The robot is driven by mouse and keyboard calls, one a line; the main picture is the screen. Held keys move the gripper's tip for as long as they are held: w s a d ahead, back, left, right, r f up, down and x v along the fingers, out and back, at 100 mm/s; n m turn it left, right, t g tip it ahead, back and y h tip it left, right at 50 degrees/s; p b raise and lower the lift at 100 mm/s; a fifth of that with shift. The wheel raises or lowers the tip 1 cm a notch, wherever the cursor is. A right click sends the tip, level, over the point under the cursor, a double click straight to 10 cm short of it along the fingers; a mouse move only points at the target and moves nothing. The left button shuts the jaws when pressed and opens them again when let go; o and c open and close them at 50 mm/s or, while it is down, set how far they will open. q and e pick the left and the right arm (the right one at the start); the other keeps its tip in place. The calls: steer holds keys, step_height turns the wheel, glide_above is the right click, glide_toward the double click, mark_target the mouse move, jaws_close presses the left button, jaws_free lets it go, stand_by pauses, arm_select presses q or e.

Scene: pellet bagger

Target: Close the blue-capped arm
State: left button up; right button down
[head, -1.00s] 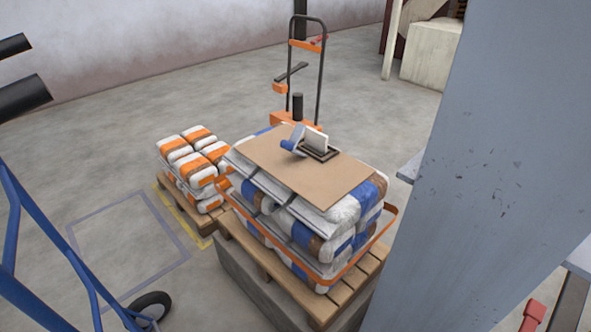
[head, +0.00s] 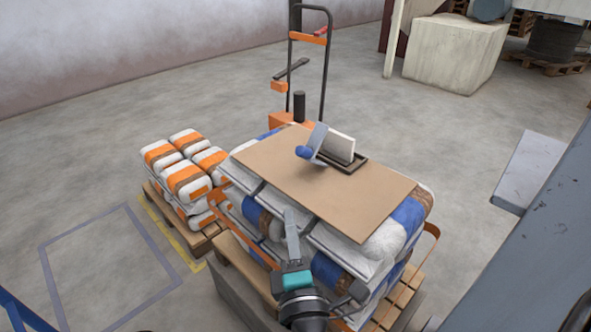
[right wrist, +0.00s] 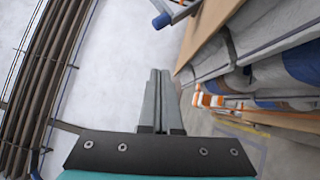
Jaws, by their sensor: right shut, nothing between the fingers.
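The blue-capped arm (head: 318,139) is a short grey piece with a round blue cap (head: 304,152) at its lower left end. It stands tilted on the brown sheet (head: 365,198) on top of the sack stack, beside a white block in a dark frame (head: 350,163). A blue-ended grey piece (right wrist: 162,20) shows at the top of the right wrist view, cut by the edge. My right gripper (head: 290,213) is shut and empty, in front of the stack's near side, short of the cap and apart from it. Its fingers (right wrist: 158,75) are together in the wrist view. My left gripper is out of view.
The stack of blue-banded sacks (head: 405,215) sits on a wooden pallet (head: 400,300) with an orange rail around it. A smaller orange-banded stack (head: 185,175) stands at left. An orange hand truck (head: 326,60) stands behind. A grey metal structure (head: 540,230) fills the right. Floor at left is clear.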

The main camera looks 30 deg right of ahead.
mark_target(319, 144)
steer(key=x, duration=1)
steer(key=shift+r, duration=0.25)
steer(key=d, duration=0.1)
steer(key=w+d, duration=0.1)
steer(key=d, duration=0.1)
steer(key=shift+w+r, duration=0.2)
steer(key=shift+r, duration=0.1)
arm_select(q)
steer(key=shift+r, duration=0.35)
arm_select(e)
steer(key=shift+w+d+r, duration=0.1)
steer(key=shift+w+d, duration=0.1)
steer(key=shift+d, duration=0.1)
